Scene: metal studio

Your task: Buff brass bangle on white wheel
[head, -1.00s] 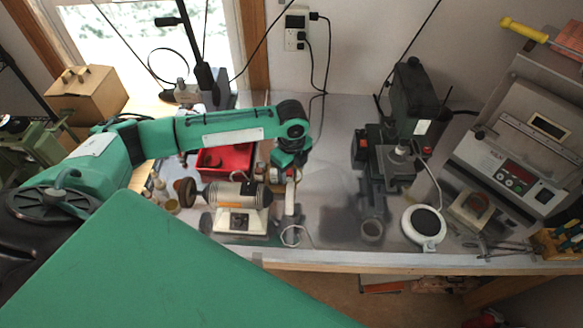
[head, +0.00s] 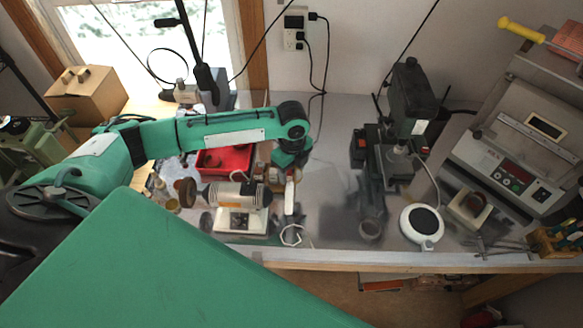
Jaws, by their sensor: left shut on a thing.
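A bench polishing motor (head: 237,195) with a pale body stands on the metal bench at centre left. A brown wheel (head: 187,192) is on its left end. I cannot make out a white wheel clearly at its right end, which is close to my arm. My left gripper (head: 290,217) points down just right of the motor. It is shut on the bangle (head: 292,236), a thin ring that looks pale here, at its lower tip near the bench's front edge. The bangle is apart from the brown wheel. My right gripper is not in view.
A red tray (head: 224,160) lies behind the motor. A dark drill press (head: 410,100) and a round white device with a dark top (head: 423,222) stand to the right. A grey machine (head: 515,150) is at far right. The bench between gripper and drill press is mostly clear.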

